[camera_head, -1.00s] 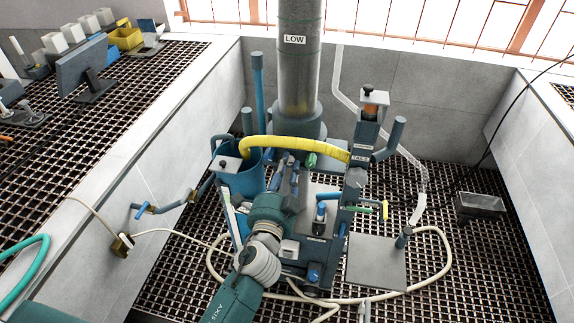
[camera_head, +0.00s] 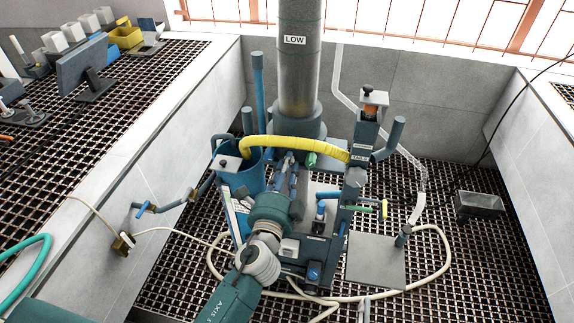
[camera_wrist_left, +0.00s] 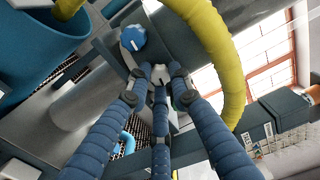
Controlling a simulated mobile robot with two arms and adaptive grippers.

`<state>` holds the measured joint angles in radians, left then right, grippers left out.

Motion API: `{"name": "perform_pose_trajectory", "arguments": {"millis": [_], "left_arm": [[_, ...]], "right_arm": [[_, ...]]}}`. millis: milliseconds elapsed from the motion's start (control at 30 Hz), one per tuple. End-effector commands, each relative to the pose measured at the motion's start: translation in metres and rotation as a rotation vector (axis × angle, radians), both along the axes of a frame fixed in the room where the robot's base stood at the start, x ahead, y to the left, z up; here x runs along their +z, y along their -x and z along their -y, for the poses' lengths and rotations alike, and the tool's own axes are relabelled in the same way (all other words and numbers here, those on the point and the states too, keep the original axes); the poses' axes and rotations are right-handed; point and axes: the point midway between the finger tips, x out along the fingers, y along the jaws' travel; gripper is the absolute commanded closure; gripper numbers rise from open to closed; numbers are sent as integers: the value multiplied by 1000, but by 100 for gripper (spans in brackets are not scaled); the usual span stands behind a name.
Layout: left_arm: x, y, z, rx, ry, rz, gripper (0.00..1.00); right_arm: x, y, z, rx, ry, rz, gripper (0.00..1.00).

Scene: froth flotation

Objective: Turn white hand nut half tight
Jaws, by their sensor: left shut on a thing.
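My left gripper (camera_head: 288,166) reaches into the rig from the front, with its blue fingers pointing away toward the base of the grey column. In the left wrist view its fingertips (camera_wrist_left: 160,76) are closed around a small white piece, which looks like the white hand nut (camera_wrist_left: 160,71). The fingers hide much of it, so how far it is turned cannot be told. In the head view the nut is hidden behind the fingers. A blue knob with a white mark (camera_wrist_left: 132,38) sits just above and left of the fingertips. My right gripper is not in view.
A yellow hose (camera_head: 300,145) arches over the fingers from the blue bucket (camera_head: 240,182); it passes close by in the wrist view too. The grey column (camera_head: 298,65) stands behind. A blue-handled valve (camera_head: 321,209) is right of my arm. A pale hose lies on the grating.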

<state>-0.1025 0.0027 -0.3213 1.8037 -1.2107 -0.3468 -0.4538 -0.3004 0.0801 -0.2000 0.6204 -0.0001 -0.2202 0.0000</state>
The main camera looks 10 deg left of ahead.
Motion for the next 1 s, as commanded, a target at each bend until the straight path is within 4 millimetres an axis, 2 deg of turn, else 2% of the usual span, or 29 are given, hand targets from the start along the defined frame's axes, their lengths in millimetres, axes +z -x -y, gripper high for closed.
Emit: {"name": "perform_pose_trajectory", "arguments": {"millis": [33, 167, 200, 267, 567, 667, 767, 1000], "left_arm": [[8, -2, 1, -4, 1, 15, 100], [8, -2, 1, -4, 2, 15, 100], [8, -2, 1, -4, 2, 15, 72], [8, -2, 1, -4, 2, 14, 61], [3, 0, 1, -1, 2, 5, 61], [2, 7, 1, -1, 2, 4, 61], [1, 21, 1, -2, 3, 2, 61], [2, 74, 1, -1, 4, 1, 61]], "right_arm": [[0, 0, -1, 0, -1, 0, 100], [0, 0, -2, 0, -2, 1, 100], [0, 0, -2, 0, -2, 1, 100], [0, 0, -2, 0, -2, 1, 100], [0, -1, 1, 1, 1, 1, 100], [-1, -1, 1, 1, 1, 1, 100], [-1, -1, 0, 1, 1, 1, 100], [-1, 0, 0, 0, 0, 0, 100]]}}
